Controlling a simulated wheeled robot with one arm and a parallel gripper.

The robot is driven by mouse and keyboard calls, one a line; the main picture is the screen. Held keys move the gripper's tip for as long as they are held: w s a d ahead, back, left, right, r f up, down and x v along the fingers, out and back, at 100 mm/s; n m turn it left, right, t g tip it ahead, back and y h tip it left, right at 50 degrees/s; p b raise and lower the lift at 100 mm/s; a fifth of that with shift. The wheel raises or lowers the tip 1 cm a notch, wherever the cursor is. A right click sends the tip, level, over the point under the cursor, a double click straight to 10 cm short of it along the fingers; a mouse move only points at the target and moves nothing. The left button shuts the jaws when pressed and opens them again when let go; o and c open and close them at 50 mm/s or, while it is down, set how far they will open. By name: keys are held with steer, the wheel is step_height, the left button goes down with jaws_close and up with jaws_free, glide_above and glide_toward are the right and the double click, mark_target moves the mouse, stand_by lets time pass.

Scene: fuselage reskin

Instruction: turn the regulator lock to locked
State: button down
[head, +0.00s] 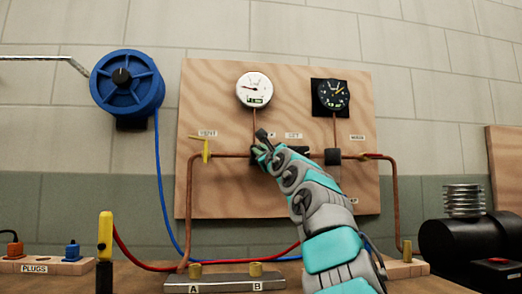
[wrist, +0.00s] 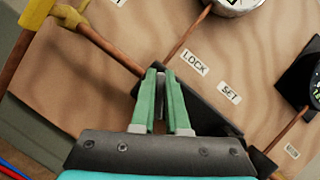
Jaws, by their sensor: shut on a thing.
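The regulator is a dark block (wrist: 205,112) on the copper pipe, below the LOCK label (wrist: 195,62) and the SET label (wrist: 230,92) in the wrist view. My gripper (wrist: 162,78) has its green fingers closed on a small dark piece, the regulator lock (wrist: 160,76), at the block's left end, beside the LOCK label. Most of the lock is hidden between the fingers, so its exact angle cannot be told. In the head view my gripper (head: 262,151) is at the pipe in the middle of the wooden board (head: 225,110), covering part of the regulator.
A yellow valve handle (head: 205,149) is on the pipe to the left. A white gauge (head: 254,90) and a black gauge (head: 331,94) are above. A blue hose reel (head: 128,84) hangs left. A block marked A and B (head: 225,284) is below.

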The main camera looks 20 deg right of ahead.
steer(key=n+y+p, duration=0.1)
steer(key=n, duration=0.1)
steer(key=n+g+y+p, duration=0.1)
steer(key=n, duration=0.1)
steer(key=shift+a+r+n, duration=0.15)
steer(key=shift+a+n, duration=0.05)
steer(key=shift+n, duration=0.2)
steer(key=n+g+y+p, duration=0.1)
steer(key=n+p, duration=0.1)
steer(key=n, duration=0.1)
steer(key=n+p, duration=0.1)
steer(key=n+g+p, duration=0.1)
steer(key=shift+a+f+n, duration=0.1)
steer(key=shift+f+n, duration=0.15)
steer(key=shift+n, duration=0.05)
steer(key=shift+w+f+n+g+p, duration=0.1)
steer(key=shift+f+n+g+p, duration=0.1)
steer(key=shift+n+p, duration=0.35)
steer(key=shift+f+n+g+p, duration=0.1)
steer(key=shift+n+g+p, duration=0.1)
steer(key=shift+n+p, duration=0.35)
steer(key=shift+a+f, duration=0.1)
steer(key=c, duration=0.9)
jaws_free()
